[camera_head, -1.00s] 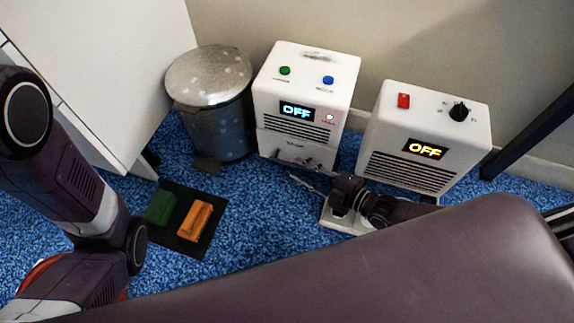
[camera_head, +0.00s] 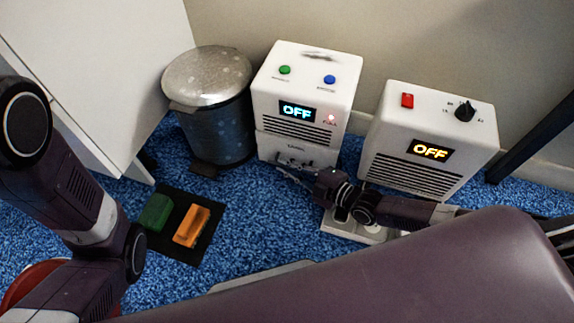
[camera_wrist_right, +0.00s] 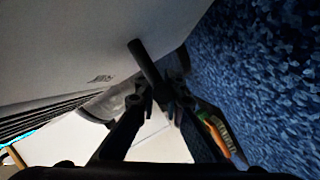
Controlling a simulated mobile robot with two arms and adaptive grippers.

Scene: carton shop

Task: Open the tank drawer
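The tank drawer (camera_head: 281,147) is the lower white front of the box with the cyan OFF display (camera_head: 297,111). It looks shut or nearly so; I cannot tell which. My right gripper (camera_head: 284,172) reaches its front from the right. In the right wrist view, a dark bar handle (camera_wrist_right: 146,60) stands out from the white drawer front (camera_wrist_right: 85,70). The fingertips of my right gripper (camera_wrist_right: 160,97) lie on either side of the bar's near end. Whether they press on it is unclear. My left arm shows at the left, but its gripper is out of view.
A speckled metal bin (camera_head: 215,130) stands left of the box. A white heater (camera_head: 425,140) with an orange OFF display stands to the right. A power strip (camera_head: 350,229) lies below my right wrist. A dark mat (camera_head: 209,232) holds a green block (camera_head: 156,211) and an orange one (camera_head: 191,227).

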